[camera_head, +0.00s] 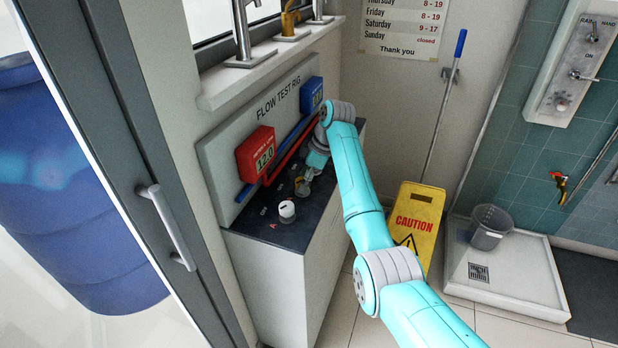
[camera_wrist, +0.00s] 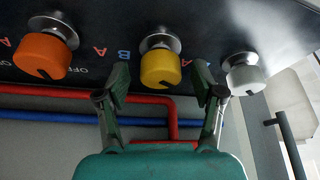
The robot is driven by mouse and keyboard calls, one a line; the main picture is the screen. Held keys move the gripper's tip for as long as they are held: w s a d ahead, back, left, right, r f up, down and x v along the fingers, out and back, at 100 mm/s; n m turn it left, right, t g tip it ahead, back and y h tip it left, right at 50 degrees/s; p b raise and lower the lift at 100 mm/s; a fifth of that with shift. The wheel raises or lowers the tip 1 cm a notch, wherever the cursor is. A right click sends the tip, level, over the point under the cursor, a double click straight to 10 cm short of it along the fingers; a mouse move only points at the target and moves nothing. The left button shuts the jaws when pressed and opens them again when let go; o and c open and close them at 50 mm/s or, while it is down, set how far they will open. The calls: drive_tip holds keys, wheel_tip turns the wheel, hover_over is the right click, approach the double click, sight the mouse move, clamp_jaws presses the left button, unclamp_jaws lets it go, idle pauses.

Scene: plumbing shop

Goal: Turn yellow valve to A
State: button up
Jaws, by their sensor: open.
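The yellow valve (camera_wrist: 160,67) is a round knob on a metal stem on the dark panel, in the middle of the wrist view. A dark mark shows on its lower edge. A red letter A stands to its right and a blue B to its left. My gripper (camera_wrist: 161,80) is open, with one green finger on each side of the yellow knob. I cannot tell whether either finger touches it. In the camera_head view my gripper (camera_head: 304,183) is over the black bench top, and the yellow valve is not clearly visible there.
In the wrist view an orange knob (camera_wrist: 42,54) is left and a white knob (camera_wrist: 245,74) right of the yellow one. Red pipe (camera_wrist: 145,98) and blue pipe (camera_wrist: 140,121) run close by. A red display (camera_head: 256,153) is on the bench's back panel. A yellow caution sign (camera_head: 416,222) stands right.

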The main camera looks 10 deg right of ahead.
drive_tip(key=v, duration=0.7)
drive_tip(key=shift+r, duration=0.25)
drive_tip(key=shift+d, duration=0.2)
